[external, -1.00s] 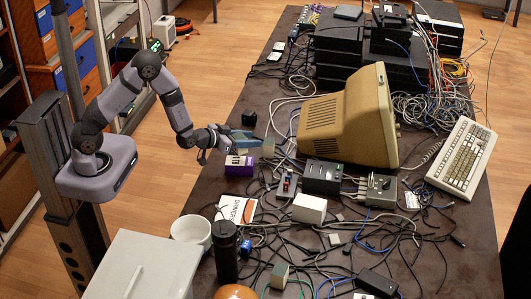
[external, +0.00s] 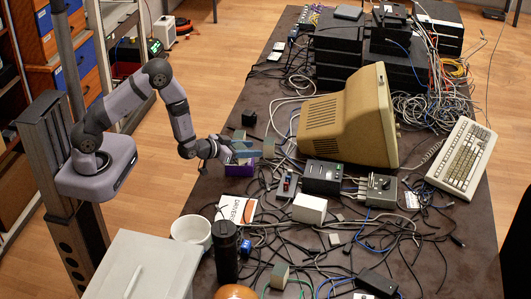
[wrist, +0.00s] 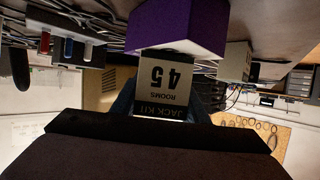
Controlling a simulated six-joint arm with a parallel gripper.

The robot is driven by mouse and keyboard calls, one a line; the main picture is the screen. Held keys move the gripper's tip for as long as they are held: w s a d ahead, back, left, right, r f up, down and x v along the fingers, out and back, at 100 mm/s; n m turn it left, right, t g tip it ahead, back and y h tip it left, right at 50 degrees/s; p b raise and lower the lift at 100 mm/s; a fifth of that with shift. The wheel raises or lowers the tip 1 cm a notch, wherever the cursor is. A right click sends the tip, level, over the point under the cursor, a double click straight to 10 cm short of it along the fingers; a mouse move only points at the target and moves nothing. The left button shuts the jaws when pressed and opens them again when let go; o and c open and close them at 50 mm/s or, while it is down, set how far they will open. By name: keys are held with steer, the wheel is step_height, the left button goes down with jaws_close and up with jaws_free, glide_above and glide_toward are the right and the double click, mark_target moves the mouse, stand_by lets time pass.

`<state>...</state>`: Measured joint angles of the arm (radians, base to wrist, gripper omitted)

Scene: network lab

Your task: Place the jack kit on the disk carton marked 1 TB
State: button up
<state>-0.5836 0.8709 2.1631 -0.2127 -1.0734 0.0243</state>
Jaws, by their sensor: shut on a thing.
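My gripper (external: 242,149) is shut on the jack kit (wrist: 165,84), a small box whose pale label reads "JACK KIT, ROOMS 45", upside down in the wrist view. In the external view the fingers largely hide the kit. A purple carton (external: 239,170) sits on the table directly below the fingers. It also shows as a purple block (wrist: 190,28) right beside the kit in the wrist view. Its marking is not readable here, and I cannot tell whether the kit touches it.
A greenish block (external: 268,147) stands just right of the fingers, and a dark block (external: 249,118) lies beyond. Cables cover the table to the right, near the beige monitor (external: 345,115). A white manual (external: 236,209) lies nearer the camera.

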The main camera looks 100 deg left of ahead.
mark_target(236, 148)
steer(key=o, duration=1.1)
steer(key=shift+f, duration=0.1)
steer(key=shift+r, duration=0.2)
steer(key=b+v, duration=0.1)
steer(key=v, duration=0.8)
steer(key=shift+s+d+b, duration=0.15)
steer(key=shift+b, duration=0.2)
steer(key=shift+s+d+r+p, duration=0.3)
steer(key=shift+r+p, duration=0.15)
steer(key=shift+p, duration=0.55)
steer(key=s+d+p, duration=0.1)
steer(key=p, duration=0.2)
steer(key=shift+r, duration=0.15)
steer(key=shift+p, duration=0.3)
